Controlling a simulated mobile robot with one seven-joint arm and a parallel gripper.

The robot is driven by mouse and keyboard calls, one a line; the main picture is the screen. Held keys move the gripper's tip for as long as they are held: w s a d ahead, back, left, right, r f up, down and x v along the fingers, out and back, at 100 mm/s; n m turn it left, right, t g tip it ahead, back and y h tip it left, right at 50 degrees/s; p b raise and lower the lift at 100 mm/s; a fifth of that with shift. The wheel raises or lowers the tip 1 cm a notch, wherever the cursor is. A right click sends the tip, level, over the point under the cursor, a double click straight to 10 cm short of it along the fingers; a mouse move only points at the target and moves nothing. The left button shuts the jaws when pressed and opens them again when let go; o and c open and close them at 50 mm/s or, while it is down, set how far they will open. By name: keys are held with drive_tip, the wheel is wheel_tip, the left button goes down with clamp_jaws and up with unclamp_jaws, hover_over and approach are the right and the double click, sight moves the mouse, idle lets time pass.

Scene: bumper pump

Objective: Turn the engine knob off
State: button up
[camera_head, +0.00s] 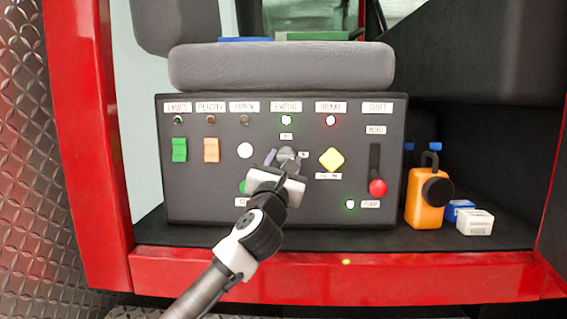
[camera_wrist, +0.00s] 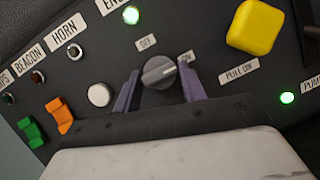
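The engine knob (camera_head: 287,153) is a grey round knob under the ENGINE label on the dark control panel (camera_head: 230,210). In the wrist view the knob (camera_wrist: 159,72) has a light pointer line directed toward the ON label (camera_wrist: 186,57); the OFF label (camera_wrist: 147,42) is above it. The green engine light (camera_wrist: 131,15) is lit. My gripper (camera_head: 282,160) is at the knob, its two purple-grey fingers (camera_wrist: 160,92) open on either side of it with gaps visible. Whether the fingertips reach past the knob's face cannot be told.
A yellow brake knob (camera_head: 331,159) is close to the right. A white horn button (camera_head: 245,150), green and orange switches and a red shift lever (camera_head: 377,187) share the panel. An orange bottle (camera_head: 427,200) and small boxes (camera_head: 474,221) stand to the right. A seat cushion (camera_head: 280,66) overhangs the panel.

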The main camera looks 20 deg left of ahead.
drive_tip(key=c, duration=0.4)
drive_tip(key=shift+c, duration=0.2)
drive_tip(key=shift+n+b, duration=0.4)
drive_tip(key=shift+n, duration=0.1)
drive_tip(key=shift+w+d+r+n+g+y+b, duration=0.15)
drive_tip(key=shift+n+g+y+b, duration=1.05)
drive_tip(key=shift+n, duration=2.75)
drive_tip(key=shift+s+d+f+n+g+y+p, duration=0.15)
drive_tip(key=shift+n+g+y, duration=0.6)
drive_tip(key=shift+n+y, duration=2.35)
drive_tip(key=shift+w+d+r+n+g+y+b, duration=0.2)
drive_tip(key=shift+n+g+y+b, duration=0.6)
drive_tip(key=shift+n, duration=4.05)
drive_tip(key=shift+s+f+g, duration=0.1)
drive_tip(key=shift+f+g, duration=0.05)
drive_tip(key=shift+g, duration=0.2)
drive_tip(key=o, duration=0.9)
